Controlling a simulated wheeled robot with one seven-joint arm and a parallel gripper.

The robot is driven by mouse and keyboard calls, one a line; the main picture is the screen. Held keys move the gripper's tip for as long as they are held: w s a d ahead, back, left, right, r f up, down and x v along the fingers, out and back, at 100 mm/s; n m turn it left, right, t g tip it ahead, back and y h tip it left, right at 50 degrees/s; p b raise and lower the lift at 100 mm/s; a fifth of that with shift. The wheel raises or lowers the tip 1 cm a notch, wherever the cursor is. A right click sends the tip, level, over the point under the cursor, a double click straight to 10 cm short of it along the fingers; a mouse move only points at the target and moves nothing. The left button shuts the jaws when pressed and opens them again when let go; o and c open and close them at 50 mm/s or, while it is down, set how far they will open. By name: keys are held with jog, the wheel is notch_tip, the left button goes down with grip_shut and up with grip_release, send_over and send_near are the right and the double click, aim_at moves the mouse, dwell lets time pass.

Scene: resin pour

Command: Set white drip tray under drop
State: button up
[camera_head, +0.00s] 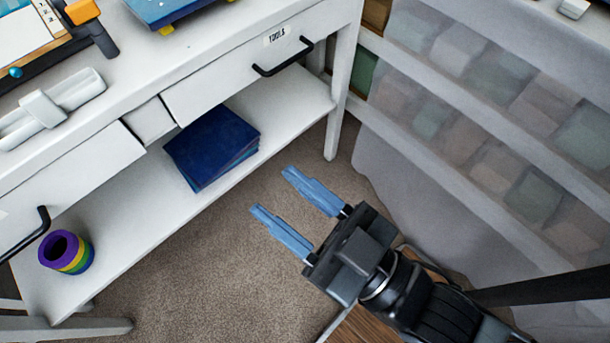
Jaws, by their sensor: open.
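My gripper (270,190) is open, with two blue fingers spread apart and nothing between them. It is over the brown carpet, in front of the white workbench (185,45) and to the right of its lower shelf. I cannot make out a white drip tray or a drop for certain in this view. A white rounded object (70,92) lies on the bench top at the left, apart from my gripper; I cannot tell what it is.
A dark blue stack (212,145) and a purple, yellow and green cylinder (66,252) are on the lower shelf (130,215). The drawer marked TOOLS (240,75) has a black handle. A rack with translucent covering (470,110) stands at right. Carpet (195,265) is clear.

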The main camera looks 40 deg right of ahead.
jog(key=s+d+f+m+g+h, duration=0.1)
jog(key=s+d+f+g, duration=0.1)
jog(key=s+d, duration=0.3)
jog(key=s+d+f+m+g+h, duration=0.1)
jog(key=s+d+g, duration=0.3)
jog(key=s, duration=0.4)
jog(key=shift+d+f+h, duration=0.5)
jog(key=shift+d+f, duration=0.3)
jog(key=shift+f, duration=0.05)
notch_tip(320, 180, up, 2)
jog(key=shift+r+p, duration=0.1)
jog(key=shift+p, duration=1.05)
jog(key=shift+c, duration=0.2)
